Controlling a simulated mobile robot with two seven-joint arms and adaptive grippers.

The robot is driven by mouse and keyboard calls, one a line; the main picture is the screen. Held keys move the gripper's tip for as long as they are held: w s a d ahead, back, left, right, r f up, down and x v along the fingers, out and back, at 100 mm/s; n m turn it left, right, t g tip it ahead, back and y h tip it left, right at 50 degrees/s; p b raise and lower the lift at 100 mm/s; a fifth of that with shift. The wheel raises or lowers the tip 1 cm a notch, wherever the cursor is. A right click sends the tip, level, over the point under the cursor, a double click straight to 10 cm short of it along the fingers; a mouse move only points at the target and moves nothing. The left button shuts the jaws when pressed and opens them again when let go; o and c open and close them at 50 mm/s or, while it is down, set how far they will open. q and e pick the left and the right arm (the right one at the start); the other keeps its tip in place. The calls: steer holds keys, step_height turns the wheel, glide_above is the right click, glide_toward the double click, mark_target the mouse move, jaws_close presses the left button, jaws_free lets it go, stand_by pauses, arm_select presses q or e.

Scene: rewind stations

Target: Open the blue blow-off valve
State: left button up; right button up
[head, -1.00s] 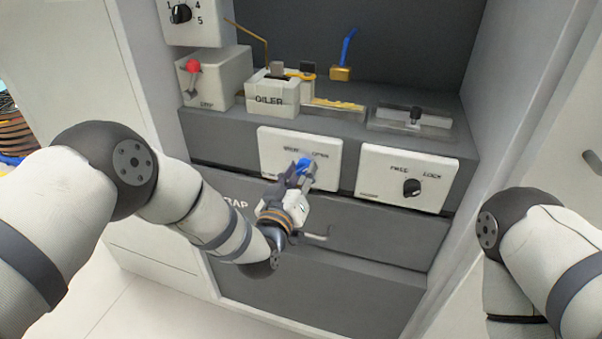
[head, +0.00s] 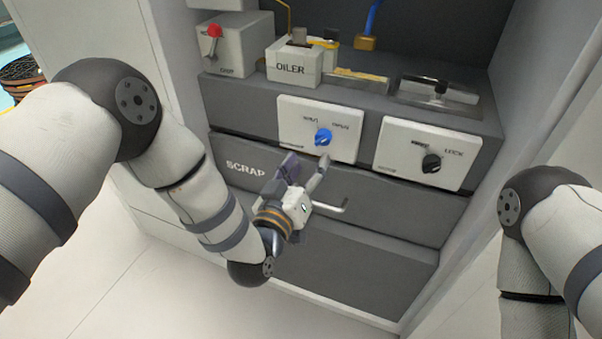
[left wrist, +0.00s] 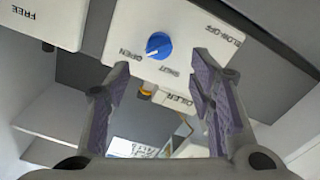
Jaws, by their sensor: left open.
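The blue blow-off valve knob (head: 323,137) sits on a white panel (head: 346,118) with SHUT and OPEN lettering. It also shows in the left wrist view (left wrist: 158,45), upside down, on the panel marked BLOW-OFF. A pale mark on the knob points between the two words there; I cannot tell exactly which it is set to. My left gripper (head: 306,167) is open and empty, below and in front of the knob, apart from it. Its two fingers (left wrist: 153,80) stand wide in the wrist view. My right gripper is out of view.
A white panel with a black FREE/LOCK knob (head: 431,162) is to the right. A SCRAP drawer (head: 245,168) with a bar handle (head: 344,207) lies below, close to my left gripper. The OILER box (head: 292,67) and a red-knobbed lever (head: 214,31) stand on the ledge above.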

arm_select(q)
steer(key=v, duration=0.4)
steer(key=shift+s+a, duration=0.15)
steer(key=shift+s, duration=0.15)
steer(key=s+a+f+g+y+p, duration=0.1)
steer(key=s+a+f+g, duration=0.2)
steer(key=s+f, duration=0.3)
steer(key=s+a+f+m+g+y, duration=0.1)
steer(key=s+a+f+g, duration=0.25)
steer(key=s+f, duration=0.2)
steer(key=s+a+f+g+y+p, duration=0.1)
steer(key=s+a+f+g, duration=0.1)
steer(key=s+f+g, duration=0.4)
steer(key=s+a+g+y, duration=0.1)
steer(key=s+a+g, duration=0.2)
steer(key=s, duration=1)
steer(key=s+a+g+y, duration=0.1)
steer(key=s+a+g, duration=0.3)
steer(key=s, duration=0.9)
steer(key=a+p, duration=0.1)
steer(key=a, duration=0.2)
steer(key=shift+r+y, duration=0.3)
steer(key=shift+r, duration=0.05)
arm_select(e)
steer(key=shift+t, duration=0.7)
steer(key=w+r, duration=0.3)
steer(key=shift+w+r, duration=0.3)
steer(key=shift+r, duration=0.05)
